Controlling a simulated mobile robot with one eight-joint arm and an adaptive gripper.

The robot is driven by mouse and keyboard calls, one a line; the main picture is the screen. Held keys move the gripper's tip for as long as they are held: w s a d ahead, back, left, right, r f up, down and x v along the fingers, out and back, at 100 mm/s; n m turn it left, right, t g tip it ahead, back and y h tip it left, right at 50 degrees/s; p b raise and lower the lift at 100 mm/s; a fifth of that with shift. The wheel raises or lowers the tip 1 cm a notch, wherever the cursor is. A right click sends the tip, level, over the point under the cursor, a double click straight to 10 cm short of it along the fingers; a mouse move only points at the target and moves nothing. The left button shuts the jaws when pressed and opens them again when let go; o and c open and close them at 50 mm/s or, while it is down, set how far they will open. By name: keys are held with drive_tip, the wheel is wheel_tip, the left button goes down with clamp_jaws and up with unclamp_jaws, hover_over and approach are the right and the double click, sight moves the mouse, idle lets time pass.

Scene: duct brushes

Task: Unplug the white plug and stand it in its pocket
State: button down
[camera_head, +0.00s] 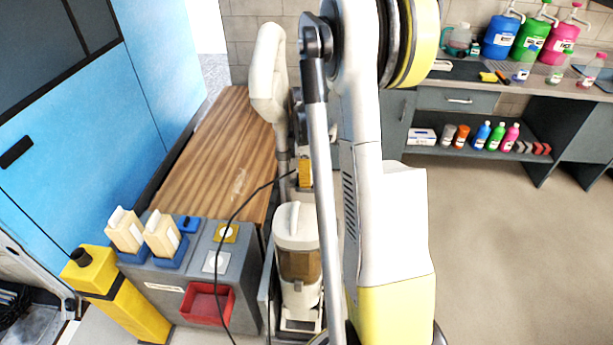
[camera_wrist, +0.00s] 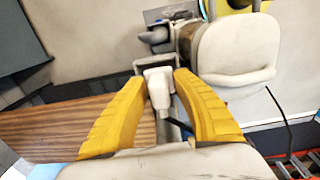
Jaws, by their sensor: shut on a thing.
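My gripper (camera_wrist: 157,82) shows in the wrist view as two yellow fingers, closed on the white plug (camera_wrist: 158,88) between their tips. A grey frame lies just beyond the plug; I cannot tell whether the plug is still seated in it. In the head view my gripper (camera_head: 305,173) is a small yellow patch partly behind my arm, and the plug is hidden there. A black cord (camera_head: 245,204) runs from it down to the lower left. A grey box (camera_head: 250,262) at lower left has a white-marked square (camera_head: 215,262) on its top, perhaps the pocket.
A white upright machine (camera_head: 298,228) stands right of the box. A wooden bench top (camera_head: 215,150) lies behind.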

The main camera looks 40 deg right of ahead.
idle(0.3)
drive_tip(key=c, duration=1)
unclamp_jaws()
wheel_tip(320, 180, up, 8)
wheel_tip(320, 180, up, 5)
drive_tip(key=p, duration=0.3)
drive_tip(key=shift+s, duration=0.1)
